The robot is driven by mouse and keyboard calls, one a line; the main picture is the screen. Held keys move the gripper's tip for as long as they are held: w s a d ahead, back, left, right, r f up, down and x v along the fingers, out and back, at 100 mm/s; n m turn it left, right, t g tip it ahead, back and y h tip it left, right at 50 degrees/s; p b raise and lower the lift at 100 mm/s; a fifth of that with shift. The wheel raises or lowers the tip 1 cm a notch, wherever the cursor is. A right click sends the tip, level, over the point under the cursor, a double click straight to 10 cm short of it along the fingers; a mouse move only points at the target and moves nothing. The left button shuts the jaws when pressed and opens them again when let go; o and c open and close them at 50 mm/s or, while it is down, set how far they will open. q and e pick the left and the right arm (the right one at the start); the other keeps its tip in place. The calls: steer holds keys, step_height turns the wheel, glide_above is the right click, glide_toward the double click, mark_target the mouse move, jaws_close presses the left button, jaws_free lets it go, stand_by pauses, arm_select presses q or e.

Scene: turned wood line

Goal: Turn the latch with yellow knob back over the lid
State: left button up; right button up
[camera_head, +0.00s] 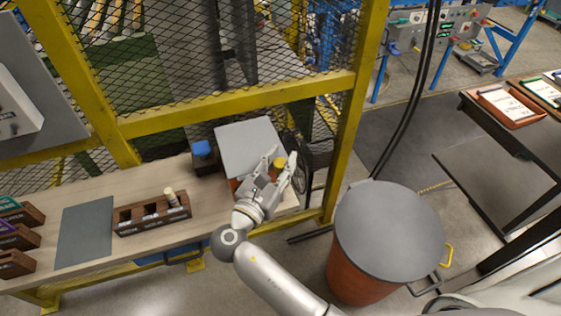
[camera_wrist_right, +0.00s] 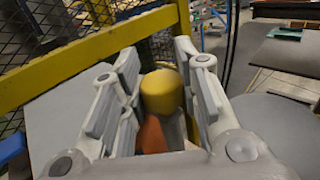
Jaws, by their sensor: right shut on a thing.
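The yellow knob (camera_head: 280,162) of the latch shows between the fingers of my right gripper (camera_head: 282,163), near the right edge of the grey lid (camera_head: 246,140). In the right wrist view the round yellow knob (camera_wrist_right: 161,92) stands between the two fingers of my right gripper (camera_wrist_right: 158,85), which is shut on it. An orange part (camera_wrist_right: 152,134), perhaps the latch arm, runs from the knob toward the camera. The grey lid (camera_wrist_right: 62,118) lies left of the fingers. My gripper hides part of the box beneath. My left gripper is not in view.
A yellow mesh fence (camera_head: 235,98) rises right behind the bench (camera_head: 100,195). A blue-topped block (camera_head: 202,149) stands left of the lid, and a wooden holder (camera_head: 150,214) sits farther left. A large round drum (camera_head: 390,230) stands to the right.

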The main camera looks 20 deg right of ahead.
stand_by(0.3)
steer(key=o, duration=1)
steer(key=shift+y, duration=0.3)
